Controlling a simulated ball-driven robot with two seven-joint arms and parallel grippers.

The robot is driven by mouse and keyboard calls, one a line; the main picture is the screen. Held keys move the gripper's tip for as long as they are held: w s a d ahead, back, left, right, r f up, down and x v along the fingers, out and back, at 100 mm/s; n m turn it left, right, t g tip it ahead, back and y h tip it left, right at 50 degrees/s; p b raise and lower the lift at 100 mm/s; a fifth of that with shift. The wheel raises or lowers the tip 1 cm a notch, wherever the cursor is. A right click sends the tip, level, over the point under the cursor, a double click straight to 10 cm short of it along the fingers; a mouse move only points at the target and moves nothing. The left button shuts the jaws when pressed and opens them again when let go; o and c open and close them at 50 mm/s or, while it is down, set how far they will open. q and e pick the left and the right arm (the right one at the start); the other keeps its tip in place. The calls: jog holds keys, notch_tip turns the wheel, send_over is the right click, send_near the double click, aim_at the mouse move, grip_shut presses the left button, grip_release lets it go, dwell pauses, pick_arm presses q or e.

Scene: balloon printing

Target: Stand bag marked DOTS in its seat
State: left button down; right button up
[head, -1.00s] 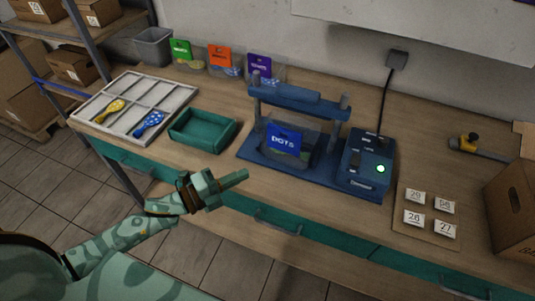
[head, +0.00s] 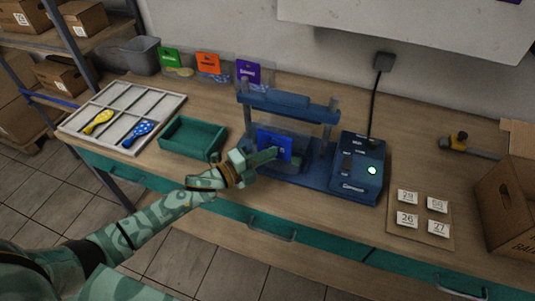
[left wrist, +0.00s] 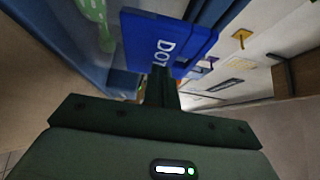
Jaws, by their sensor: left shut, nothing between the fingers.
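The clear bag with the blue DOTS label (head: 280,137) stands roughly upright between the posts of the blue sealer frame (head: 287,103), above its blue base. Whether its lower edge is in a seat cannot be told. My left gripper (head: 270,157) is shut and empty, its fingers overlapping the lower part of the label in the head view. In the left wrist view the label (left wrist: 152,36) is close ahead, and the shut fingers (left wrist: 163,85) reach its lower edge; contact is unclear. My right gripper is out of view.
A green tray (head: 163,148) and a divided white tray (head: 75,126) with balloons lie left. Three bags with green, orange and purple (head: 249,71) labels stand at the back. A control box (head: 359,181), numbered cards (head: 407,219) and a cardboard box (head: 507,205) are right.

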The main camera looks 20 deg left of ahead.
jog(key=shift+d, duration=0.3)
pick_arm(q)
jog(key=shift+w, duration=0.1)
jog(key=shift+w+a, duration=0.15)
jog(key=shift+w, duration=0.75)
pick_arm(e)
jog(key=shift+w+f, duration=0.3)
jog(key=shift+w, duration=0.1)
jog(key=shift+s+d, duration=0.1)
